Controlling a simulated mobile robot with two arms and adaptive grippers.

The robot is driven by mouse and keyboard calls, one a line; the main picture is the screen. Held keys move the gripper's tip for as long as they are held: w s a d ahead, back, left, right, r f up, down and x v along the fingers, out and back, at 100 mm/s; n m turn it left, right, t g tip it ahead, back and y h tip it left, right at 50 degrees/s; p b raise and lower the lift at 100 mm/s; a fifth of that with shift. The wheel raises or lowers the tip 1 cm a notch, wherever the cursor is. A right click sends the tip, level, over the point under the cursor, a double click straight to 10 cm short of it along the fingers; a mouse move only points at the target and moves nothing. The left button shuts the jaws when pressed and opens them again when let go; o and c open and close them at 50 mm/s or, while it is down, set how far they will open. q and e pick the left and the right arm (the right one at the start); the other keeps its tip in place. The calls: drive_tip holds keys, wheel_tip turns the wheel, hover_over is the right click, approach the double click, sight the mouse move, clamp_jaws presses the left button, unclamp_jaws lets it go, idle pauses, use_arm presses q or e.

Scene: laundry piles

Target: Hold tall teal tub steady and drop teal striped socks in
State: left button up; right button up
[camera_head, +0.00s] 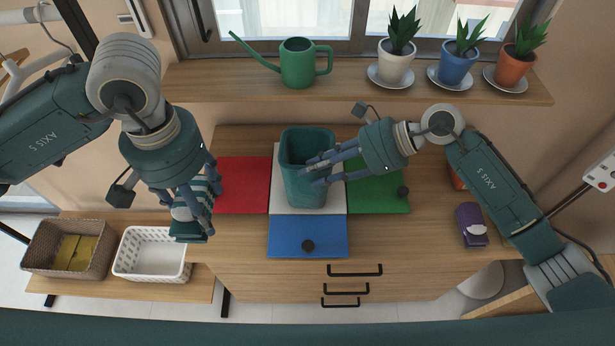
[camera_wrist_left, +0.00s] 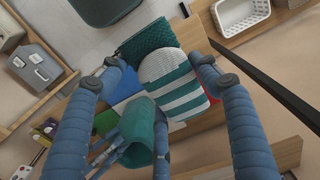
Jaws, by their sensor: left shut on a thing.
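The teal and white striped socks (camera_head: 190,212) hang folded from my left gripper (camera_head: 200,197), which is shut on them, left of the red mat. In the left wrist view the striped socks (camera_wrist_left: 172,88) lie between the fingers, with a ribbed teal part beside the stripes. The tall teal tub (camera_head: 303,188) stands upright on the white mat; it also shows in the left wrist view (camera_wrist_left: 137,128). My right gripper (camera_head: 318,168) is at the tub's right side, its fingers overlapping the upper wall and rim. Whether they grip it is unclear.
Red (camera_head: 243,187), green (camera_head: 385,192) and blue (camera_head: 290,236) mats surround the white mat (camera_head: 335,200). A wicker basket (camera_head: 38,262) and white basket (camera_head: 140,271) stand low at left. A purple object (camera_head: 471,225) lies at right. Plants and a green watering can (camera_head: 298,66) line the sill.

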use_arm(q)
drive_tip(key=shift+f+b, duration=0.3)
drive_tip(key=shift+f, duration=0.2)
use_arm(e)
drive_tip(key=shift+x, duration=0.8)
clamp_jaws()
